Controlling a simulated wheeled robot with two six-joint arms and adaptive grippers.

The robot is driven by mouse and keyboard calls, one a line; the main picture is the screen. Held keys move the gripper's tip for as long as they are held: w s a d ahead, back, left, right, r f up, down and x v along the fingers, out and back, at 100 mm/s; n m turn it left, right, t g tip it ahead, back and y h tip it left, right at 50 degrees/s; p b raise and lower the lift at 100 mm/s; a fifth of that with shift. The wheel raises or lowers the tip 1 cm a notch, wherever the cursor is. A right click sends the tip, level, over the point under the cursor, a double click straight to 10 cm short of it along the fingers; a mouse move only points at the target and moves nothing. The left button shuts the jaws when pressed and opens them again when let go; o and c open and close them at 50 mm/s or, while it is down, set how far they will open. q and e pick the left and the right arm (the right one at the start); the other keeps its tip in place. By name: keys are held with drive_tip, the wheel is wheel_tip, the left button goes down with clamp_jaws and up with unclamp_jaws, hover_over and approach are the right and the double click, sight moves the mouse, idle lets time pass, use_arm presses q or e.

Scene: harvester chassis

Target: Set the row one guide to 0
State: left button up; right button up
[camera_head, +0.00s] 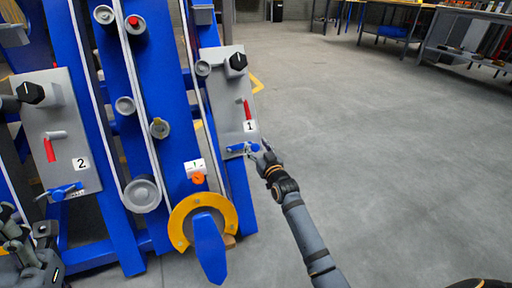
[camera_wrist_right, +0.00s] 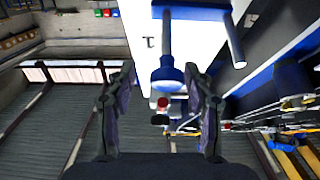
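The panel marked 1 (camera_head: 228,92) is a light grey plate on the right side of the blue chassis. It carries a black knob (camera_head: 237,62), a red lever (camera_head: 247,109) and a blue handle (camera_head: 238,148) at its bottom. My right gripper (camera_head: 260,152) is at the right end of the blue handle. In the right wrist view, the blue handle's round end (camera_wrist_right: 168,75) lies between the two open fingers of my right gripper (camera_wrist_right: 161,72), with gaps on both sides. My left gripper (camera_head: 22,235) is at the lower left, partly cut off; its opening is unclear.
A similar panel marked 2 (camera_head: 60,125) stands at the left with its own black knob, red lever and blue handle. Pulleys, belts and a yellow ring (camera_head: 178,222) lie between the panels. Open grey floor (camera_head: 390,160) is to the right; workbenches (camera_head: 465,40) stand at the back.

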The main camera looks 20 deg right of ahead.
drive_tip(key=s, duration=1.2)
drive_tip(key=shift+d, duration=0.15)
